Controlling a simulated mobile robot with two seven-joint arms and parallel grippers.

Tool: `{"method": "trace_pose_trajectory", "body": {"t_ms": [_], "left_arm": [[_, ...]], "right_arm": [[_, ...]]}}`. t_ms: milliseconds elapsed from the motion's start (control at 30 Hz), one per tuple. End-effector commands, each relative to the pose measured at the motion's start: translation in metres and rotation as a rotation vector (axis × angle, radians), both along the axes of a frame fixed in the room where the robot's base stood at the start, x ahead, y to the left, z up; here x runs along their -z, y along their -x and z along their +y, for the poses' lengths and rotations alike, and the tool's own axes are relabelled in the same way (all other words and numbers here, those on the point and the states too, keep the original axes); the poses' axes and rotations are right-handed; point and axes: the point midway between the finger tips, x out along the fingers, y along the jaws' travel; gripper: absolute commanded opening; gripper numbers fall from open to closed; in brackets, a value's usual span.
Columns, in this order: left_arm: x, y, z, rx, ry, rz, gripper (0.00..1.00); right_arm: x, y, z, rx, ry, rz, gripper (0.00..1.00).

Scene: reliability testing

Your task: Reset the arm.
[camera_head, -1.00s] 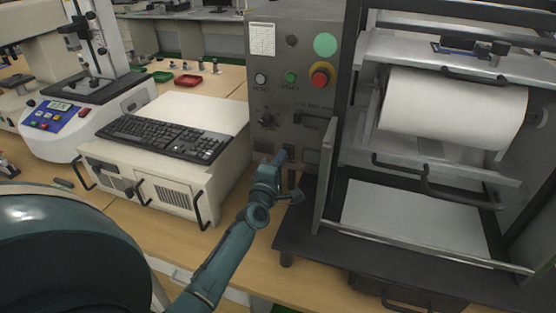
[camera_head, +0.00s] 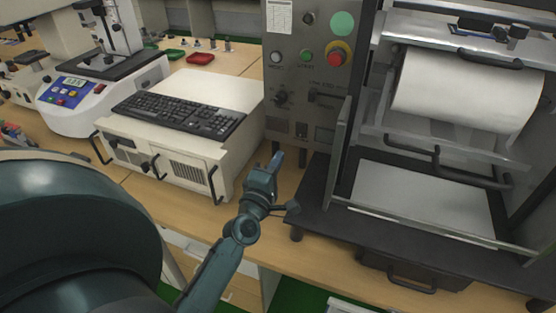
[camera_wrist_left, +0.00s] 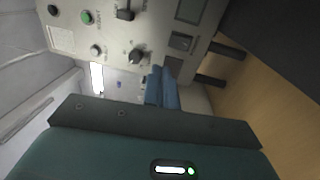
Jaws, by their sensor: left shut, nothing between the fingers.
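My left arm comes in from the lower left in the head view. My left gripper (camera_head: 276,160) is shut and empty, its fingers pointing up in front of the lower part of the grey control panel (camera_head: 290,118). It looks apart from the panel. In the left wrist view the blue closed fingertips (camera_wrist_left: 161,88) show in front of the panel's knobs and switches. The panel carries a red emergency button (camera_head: 337,57), a small green button (camera_head: 305,56) and a black knob (camera_head: 281,97). My right gripper is not in view.
A white case with a black keyboard (camera_head: 180,115) stands left of the gripper. A machine with a white roll (camera_head: 465,92) and a dark base plate (camera_head: 325,215) stands on the right. A small tester with a blue panel (camera_head: 72,90) is at the left. Wooden table lies between.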

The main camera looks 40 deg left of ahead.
Motion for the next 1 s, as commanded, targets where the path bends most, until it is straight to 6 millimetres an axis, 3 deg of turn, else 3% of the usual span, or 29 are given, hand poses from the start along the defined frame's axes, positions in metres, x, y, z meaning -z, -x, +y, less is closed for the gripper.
{"method": "trace_pose_trajectory", "body": {"t_ms": [333, 433, 533, 600, 733, 833, 1000], "left_arm": [[0.000, 0.000, -0.005, 0.018, -0.019, 0.012, 0.00], [0.002, 0.003, -0.025, 0.100, -0.112, 0.070, 0.00], [0.012, 0.014, -0.063, 0.259, -0.303, 0.190, 0.00], [0.025, 0.031, -0.092, 0.393, -0.475, 0.299, 0.00], [0.055, 0.076, -0.129, 0.631, -0.801, 0.517, 0.00], [0.073, 0.113, -0.138, 0.772, -0.993, 0.665, 0.00], [0.088, 0.160, -0.137, 0.925, -1.195, 0.845, 0.00]], "right_arm": [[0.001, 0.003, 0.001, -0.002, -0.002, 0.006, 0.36], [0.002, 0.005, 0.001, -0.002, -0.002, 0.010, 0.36], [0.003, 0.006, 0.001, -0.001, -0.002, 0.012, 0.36], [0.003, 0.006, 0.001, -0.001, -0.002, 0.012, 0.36], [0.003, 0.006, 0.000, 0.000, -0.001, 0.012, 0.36], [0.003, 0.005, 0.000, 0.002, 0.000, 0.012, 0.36], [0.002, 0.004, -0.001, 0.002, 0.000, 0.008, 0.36]]}}
